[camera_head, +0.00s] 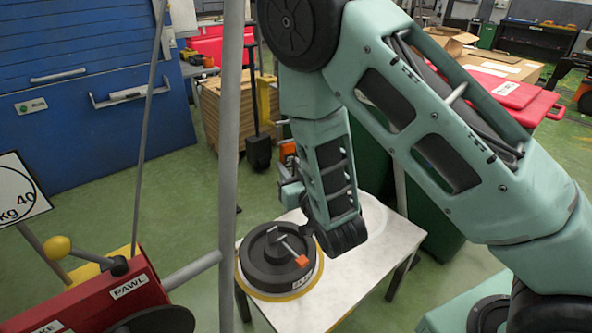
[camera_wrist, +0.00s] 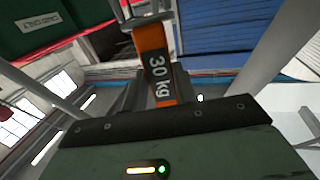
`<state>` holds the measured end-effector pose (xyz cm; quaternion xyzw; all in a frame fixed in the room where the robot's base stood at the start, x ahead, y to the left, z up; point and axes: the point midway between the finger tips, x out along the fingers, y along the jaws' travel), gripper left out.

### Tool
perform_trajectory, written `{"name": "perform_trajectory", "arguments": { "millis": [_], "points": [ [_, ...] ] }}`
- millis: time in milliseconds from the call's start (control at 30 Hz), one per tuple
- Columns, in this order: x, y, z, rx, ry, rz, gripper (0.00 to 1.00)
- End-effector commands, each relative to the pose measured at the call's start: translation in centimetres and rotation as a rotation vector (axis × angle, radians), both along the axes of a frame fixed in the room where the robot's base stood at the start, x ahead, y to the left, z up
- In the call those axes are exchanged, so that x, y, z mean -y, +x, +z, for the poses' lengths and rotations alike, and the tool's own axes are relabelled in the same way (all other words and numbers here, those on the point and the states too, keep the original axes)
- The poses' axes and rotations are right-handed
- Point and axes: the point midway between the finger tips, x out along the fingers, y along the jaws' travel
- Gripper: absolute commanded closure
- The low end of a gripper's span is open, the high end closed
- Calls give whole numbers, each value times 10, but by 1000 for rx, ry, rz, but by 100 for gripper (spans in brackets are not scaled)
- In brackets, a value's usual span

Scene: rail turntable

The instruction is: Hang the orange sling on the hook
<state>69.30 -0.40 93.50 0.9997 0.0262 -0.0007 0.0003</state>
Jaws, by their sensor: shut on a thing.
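The orange sling (camera_wrist: 156,68), a flat strap marked "30 kg", rises from between the dark fingers of my gripper (camera_wrist: 160,97) in the wrist view. My gripper is shut on it. A grey metal piece (camera_wrist: 146,14) shows at the strap's top edge; I cannot tell whether it is the hook or part of the sling, nor whether the two touch. In the head view, a bit of orange (camera_head: 287,150) shows beside my arm above the table, probably the sling. My gripper is mostly hidden there behind my arm, and I cannot make out the hook.
A black round weight (camera_head: 255,268) with a metal bar and orange tip (camera_head: 302,261) sits on a white table (camera_head: 368,262). A grey post (camera_head: 230,150) stands in front. A red box marked "PAWL" (camera_head: 128,287) is at lower left. Blue drawers (camera_head: 80,85) stand behind.

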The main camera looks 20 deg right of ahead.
Motion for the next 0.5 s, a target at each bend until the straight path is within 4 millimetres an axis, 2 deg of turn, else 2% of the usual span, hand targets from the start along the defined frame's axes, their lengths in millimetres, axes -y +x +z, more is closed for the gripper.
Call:
{"name": "perform_trajectory", "arguments": {
  "millis": [500],
  "points": [
    [-9,29,-1,3,1,0,100]
  ]
}}
